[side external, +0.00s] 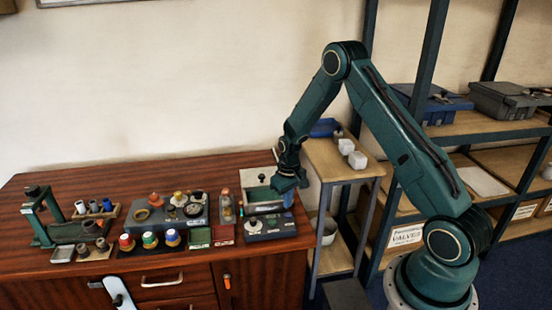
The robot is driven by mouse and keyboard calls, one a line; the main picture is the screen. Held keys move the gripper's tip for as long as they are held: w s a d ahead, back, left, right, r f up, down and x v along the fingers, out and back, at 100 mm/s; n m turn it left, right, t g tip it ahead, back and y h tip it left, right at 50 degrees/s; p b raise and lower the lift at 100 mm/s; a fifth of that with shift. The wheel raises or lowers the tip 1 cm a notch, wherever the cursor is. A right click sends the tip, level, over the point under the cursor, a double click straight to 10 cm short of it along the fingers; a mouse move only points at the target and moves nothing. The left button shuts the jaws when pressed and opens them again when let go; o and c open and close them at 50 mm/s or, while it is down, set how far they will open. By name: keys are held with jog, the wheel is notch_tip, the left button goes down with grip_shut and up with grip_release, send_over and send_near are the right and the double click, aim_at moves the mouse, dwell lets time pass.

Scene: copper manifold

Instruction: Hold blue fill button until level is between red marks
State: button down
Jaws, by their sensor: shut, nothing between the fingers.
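My gripper (286,188) is shut and empty, pointing down over the right end of the bench. It is at the right side of a pale open-topped box with a dark knob (262,179), which may be the tank. A small blue patch (288,199) shows just below the gripper; I cannot tell whether it is the fill button or whether the fingers touch it. The liquid level and red marks cannot be made out.
The wooden bench (60,181) holds a fixture with jars and rings (170,211), several coloured-capped bottles (149,240), green and red trays (199,237), and a green press-like stand (40,215) at left. A side table (345,175) and shelving stand right.

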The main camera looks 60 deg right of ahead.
jog(key=shift+r, duration=2.1)
notch_tip(320, 180, up, 13)
jog(key=t, duration=0.1)
send_over(287, 214)
jog(key=s+a, duration=0.2)
jog(key=a, duration=0.3)
jog(key=s+a+r+n+t, duration=0.1)
jog(key=s+a+r+t, duration=0.1)
jog(key=s+a+r, duration=0.45)
jog(key=s+a+r+n+t, duration=0.1)
jog(key=s+a+r, duration=0.2)
jog(key=s, duration=0.5)
jog(key=s+a+r+n+t, duration=0.1)
jog(key=s+a+r, duration=0.2)
jog(key=s+r, duration=0.3)
jog(key=shift+s+a+r+t, duration=0.2)
jog(key=shift+s+t, duration=0.1)
jog(key=shift+s, duration=1.5)
jog(key=shift+w, duration=0.15)
